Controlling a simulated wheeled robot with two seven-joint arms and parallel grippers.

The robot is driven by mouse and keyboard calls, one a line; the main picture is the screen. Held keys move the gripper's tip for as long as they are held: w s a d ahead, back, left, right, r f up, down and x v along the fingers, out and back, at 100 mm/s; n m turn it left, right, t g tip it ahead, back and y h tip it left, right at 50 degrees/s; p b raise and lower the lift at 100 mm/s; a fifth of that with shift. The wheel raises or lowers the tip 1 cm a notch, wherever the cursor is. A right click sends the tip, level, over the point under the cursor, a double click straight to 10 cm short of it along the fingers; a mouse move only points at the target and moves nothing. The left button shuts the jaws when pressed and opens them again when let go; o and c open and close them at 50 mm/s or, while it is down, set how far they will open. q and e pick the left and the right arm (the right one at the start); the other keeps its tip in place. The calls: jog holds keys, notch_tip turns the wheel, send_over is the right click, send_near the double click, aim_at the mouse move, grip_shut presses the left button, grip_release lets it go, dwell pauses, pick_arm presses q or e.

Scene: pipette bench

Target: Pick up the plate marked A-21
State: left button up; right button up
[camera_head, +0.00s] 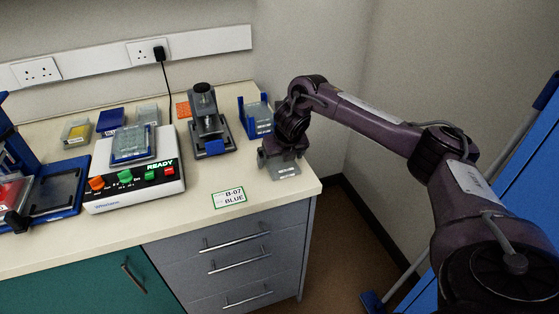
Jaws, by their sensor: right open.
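My right gripper (279,157) points down near the right end of the bench and is open. A grey plate-like thing (286,173) with a small light label shows right at its fingertips. The gripper hides part of it, and I cannot tell whether they touch. No A-21 marking is readable on any plate. A clear plate (133,141) sits on top of the white device reading READY. A yellowish plate (76,132), a blue plate (111,122) and a pale clear plate (147,114) lie behind that device. My left gripper is not in view.
The white device (140,194) has coloured buttons. A grey press-like device (208,125) and a blue holder (257,118) stand right of it. A card (228,198) reads B-07 BLUE. Blue equipment (55,190) stands at left. Bare bench lies around the card.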

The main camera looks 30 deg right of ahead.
aim_at(280, 165)
jog(key=shift+c, duration=0.6)
jog(key=c, duration=0.9)
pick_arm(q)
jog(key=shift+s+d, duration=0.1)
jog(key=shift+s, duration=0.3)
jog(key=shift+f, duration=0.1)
pick_arm(e)
jog(key=shift+r, duration=0.15)
jog(key=shift+r, duration=0.5)
notch_tip(280, 165, up, 5)
jog(key=shift+f+b, duration=0.2)
jog(key=shift+b, duration=0.15)
pick_arm(q)
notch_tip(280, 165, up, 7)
jog(key=p, duration=0.7)
pick_arm(e)
notch_tip(280, 165, up, 14)
jog(key=shift+r, duration=0.1)
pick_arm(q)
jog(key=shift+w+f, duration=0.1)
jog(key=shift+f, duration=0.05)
